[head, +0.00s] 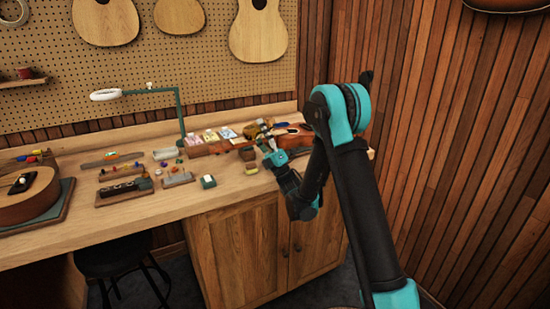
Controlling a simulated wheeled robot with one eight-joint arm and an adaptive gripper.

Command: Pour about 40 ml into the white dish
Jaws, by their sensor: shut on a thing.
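My gripper (266,147) is over the right part of the bench, beside a brown violin-like instrument. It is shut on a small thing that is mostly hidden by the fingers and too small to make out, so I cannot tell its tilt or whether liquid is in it. A small white-topped piece with dark sides (208,181) stands near the bench's front edge, left of and nearer than my gripper. I cannot tell whether it is the white dish. No other white dish can be made out.
The wooden bench (130,220) is crowded with small tools and trays. The brown instrument (289,138) lies at the right, near the plank wall. A green lamp post (181,112) rises behind. A guitar body (28,195) lies far left. The bench's front left strip is clear.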

